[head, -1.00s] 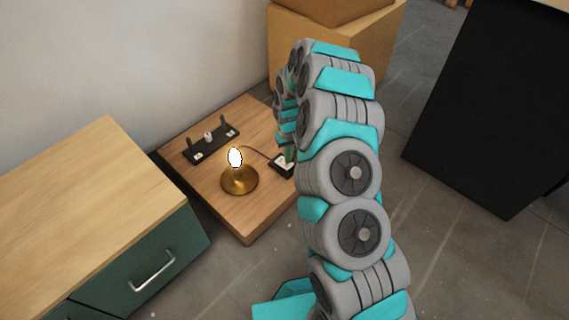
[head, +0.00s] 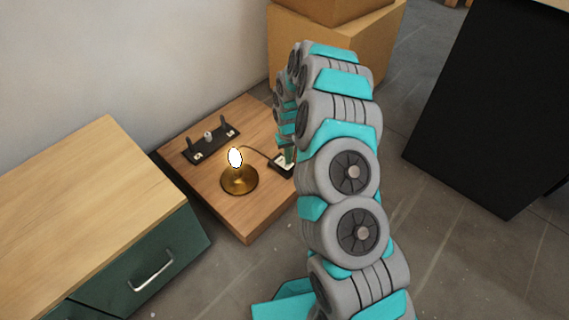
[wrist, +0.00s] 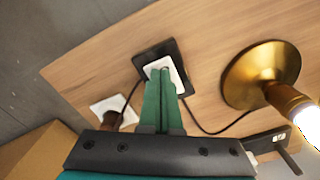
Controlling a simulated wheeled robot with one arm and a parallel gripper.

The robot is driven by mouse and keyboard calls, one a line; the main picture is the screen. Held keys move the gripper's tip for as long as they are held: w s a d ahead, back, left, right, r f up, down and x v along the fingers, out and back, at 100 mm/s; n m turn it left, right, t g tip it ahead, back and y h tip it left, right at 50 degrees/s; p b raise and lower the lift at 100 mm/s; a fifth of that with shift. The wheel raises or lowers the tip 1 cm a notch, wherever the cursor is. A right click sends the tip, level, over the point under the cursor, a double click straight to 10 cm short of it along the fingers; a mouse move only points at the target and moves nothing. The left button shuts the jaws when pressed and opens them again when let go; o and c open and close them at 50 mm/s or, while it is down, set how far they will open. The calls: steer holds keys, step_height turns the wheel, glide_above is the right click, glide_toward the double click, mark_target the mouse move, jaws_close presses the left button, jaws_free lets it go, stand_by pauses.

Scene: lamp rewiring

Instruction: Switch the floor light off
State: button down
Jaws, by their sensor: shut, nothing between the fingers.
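The floor light is a brass lamp with a round base (head: 240,181) and a bright, lit bulb (head: 235,157). It stands on a low wooden platform. In the wrist view its brass base (wrist: 250,78) is at the right. A switch box (head: 281,165) with a black frame and white rocker lies to the lamp's right; it also shows in the wrist view (wrist: 152,62). A dark cord joins it to the lamp. My gripper (wrist: 165,74) has green fingers, closed together, with tips at the white rocker and hiding part of it. I cannot tell whether they touch it.
A black rack (head: 211,146) with upright posts sits at the platform's back. A white socket plate (wrist: 108,110) with a plug is beside the switch. A green drawer cabinet (head: 150,262) stands left, cardboard boxes (head: 335,45) behind, a black cabinet (head: 480,110) right.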

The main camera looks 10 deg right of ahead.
steer(key=shift+f, duration=0.55)
steer(key=shift+r, duration=0.1)
steer(key=shift+r+p, duration=0.85)
steer(key=shift+r, duration=2.6)
steer(key=s+a+r+p, duration=0.1)
steer(key=s+r+p, duration=0.1)
steer(key=s+r, duration=0.8)
steer(key=s+a+r+p, duration=0.25)
steer(key=s+r, duration=0.35)
steer(key=r, duration=0.8)
steer(key=s+d+r+p, duration=0.1)
steer(key=s+r, duration=0.3)
steer(key=s, duration=0.5)
steer(key=s+d+r+g+p, duration=0.1)
steer(key=s+r+p, duration=0.1)
steer(key=s+r, duration=0.3)
steer(key=s+d+r+m+p, duration=0.1)
steer(key=s+r, duration=0.3)
steer(key=s, duration=0.9)
steer(key=shift+s+d+r+g+p, duration=0.15)
steer(key=shift+s+d+g+p, duration=0.2)
steer(key=shift+p, duration=0.25)
